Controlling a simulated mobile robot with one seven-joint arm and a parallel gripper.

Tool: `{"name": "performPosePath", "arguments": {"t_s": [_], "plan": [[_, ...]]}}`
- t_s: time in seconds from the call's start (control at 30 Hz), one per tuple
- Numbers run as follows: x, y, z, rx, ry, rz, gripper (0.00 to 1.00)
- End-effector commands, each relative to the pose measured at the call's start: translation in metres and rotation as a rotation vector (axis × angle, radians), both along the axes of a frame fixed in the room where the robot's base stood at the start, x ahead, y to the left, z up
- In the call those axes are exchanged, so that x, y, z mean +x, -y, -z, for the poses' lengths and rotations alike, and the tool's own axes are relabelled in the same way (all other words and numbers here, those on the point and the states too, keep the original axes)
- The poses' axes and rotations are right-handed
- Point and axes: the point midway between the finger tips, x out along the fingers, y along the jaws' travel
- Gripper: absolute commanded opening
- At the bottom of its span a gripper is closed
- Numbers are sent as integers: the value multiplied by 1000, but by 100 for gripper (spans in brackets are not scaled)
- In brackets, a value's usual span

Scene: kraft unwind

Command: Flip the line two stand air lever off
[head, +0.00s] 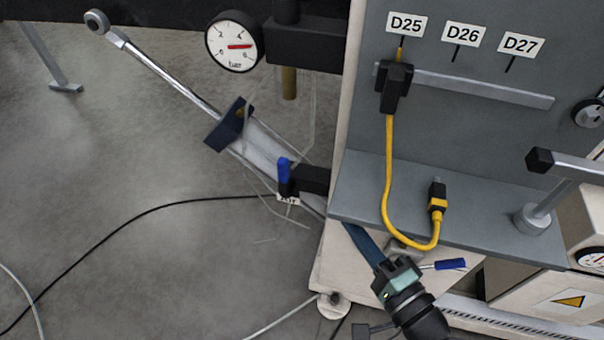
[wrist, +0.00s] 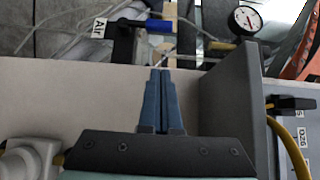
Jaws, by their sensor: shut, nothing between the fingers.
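The blue air lever (head: 284,172) sits on a black valve body (head: 311,180) left of the grey panel, with a small white label (head: 288,200) below it. In the wrist view the blue lever (wrist: 160,26) lies crosswise beyond my fingertips, and its label (wrist: 98,27) reads "Air". My gripper (head: 350,228) reaches up from below, its tips partly hidden by the grey shelf. In the wrist view my gripper (wrist: 160,72) has its blue fingers together and empty, pointing at the lever with a gap between. No line number is readable on the label.
The grey shelf (head: 470,222) and upright panel (head: 470,120) stand close right of my fingers. A yellow cable (head: 388,160) hangs from socket D25. A round gauge (head: 234,42) is above left. A black cable (head: 150,212) crosses the floor.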

Motion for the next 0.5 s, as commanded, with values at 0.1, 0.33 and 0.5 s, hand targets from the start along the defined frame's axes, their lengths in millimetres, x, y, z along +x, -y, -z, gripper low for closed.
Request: {"name": "performPosePath", "arguments": {"t_s": [0.1,0.33,0.5], "plan": [[2,-1,0,-1,0,-1,0],[29,-16,1,-3,3,-5,0],[62,-33,1,-3,3,-5,0]]}}
